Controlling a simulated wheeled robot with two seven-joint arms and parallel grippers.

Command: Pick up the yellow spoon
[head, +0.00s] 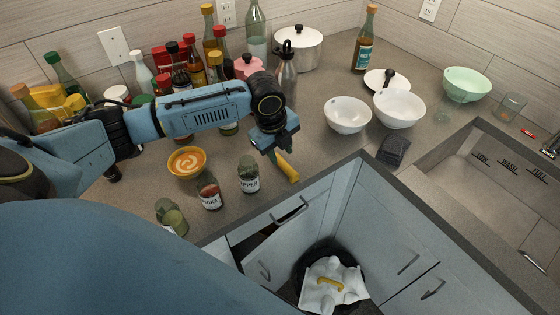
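The yellow spoon, seen as a yellow bar (289,170), slants down to the right by the counter's front edge. Its upper end meets or passes behind my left gripper's fingers. The rest of it is hidden or too small to make out. My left gripper (273,152) points down at this upper end, at the counter's front edge. Whether its fingers are open or closed on the spoon cannot be told. My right gripper is not in view.
A pepper jar (248,175), a paprika-like jar (209,193) and an orange bowl (186,162) stand left of the gripper. Several bottles are behind my arm. White bowls (347,115) sit to the right. A bin (330,285) with a yellow item stands below the counter.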

